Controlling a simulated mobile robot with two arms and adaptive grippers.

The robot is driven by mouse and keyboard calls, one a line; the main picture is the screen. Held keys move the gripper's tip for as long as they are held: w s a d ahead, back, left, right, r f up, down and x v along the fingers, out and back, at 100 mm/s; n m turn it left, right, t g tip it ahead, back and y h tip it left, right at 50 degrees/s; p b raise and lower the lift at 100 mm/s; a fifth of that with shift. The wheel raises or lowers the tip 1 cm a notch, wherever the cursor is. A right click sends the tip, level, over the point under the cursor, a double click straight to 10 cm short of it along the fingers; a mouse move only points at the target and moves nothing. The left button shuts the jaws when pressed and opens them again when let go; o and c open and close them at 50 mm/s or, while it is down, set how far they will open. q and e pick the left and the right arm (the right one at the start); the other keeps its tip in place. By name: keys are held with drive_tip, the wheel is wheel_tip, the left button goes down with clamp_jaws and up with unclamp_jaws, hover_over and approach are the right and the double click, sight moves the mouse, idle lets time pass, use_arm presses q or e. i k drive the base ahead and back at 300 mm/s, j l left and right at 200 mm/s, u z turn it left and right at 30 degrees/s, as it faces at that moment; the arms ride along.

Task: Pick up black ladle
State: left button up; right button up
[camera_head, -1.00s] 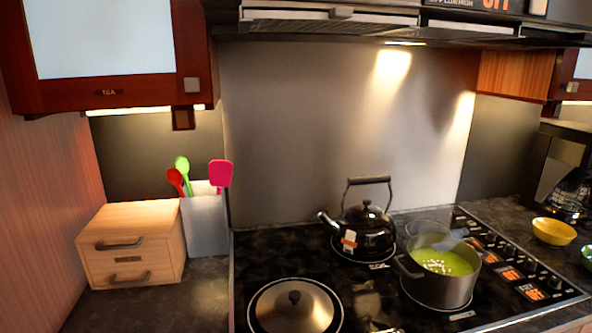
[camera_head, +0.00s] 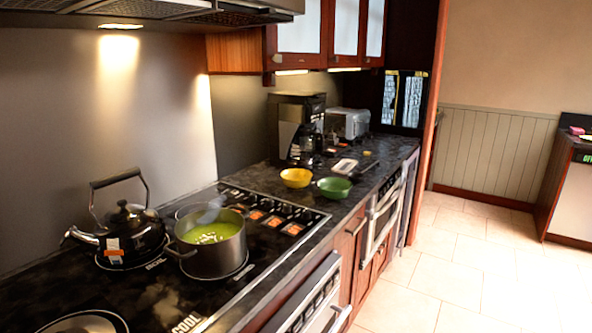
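I cannot make out a black ladle in this view. A dark grey pot (camera_head: 212,250) with green soup (camera_head: 208,234) stands on the stove. A greyish, translucent utensil-like shape (camera_head: 211,211) rests at the pot's back rim; I cannot tell exactly what it is. Neither of my grippers is in view.
A black kettle (camera_head: 128,228) stands left of the pot on the black cooktop (camera_head: 165,295). Beyond the stove are a yellow bowl (camera_head: 296,178), a green bowl (camera_head: 334,188), a coffee maker (camera_head: 290,128) and a toaster (camera_head: 347,123). Open tiled floor (camera_head: 460,270) lies right.

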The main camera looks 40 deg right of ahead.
sight(356, 178)
drive_tip(key=z, duration=1.9)
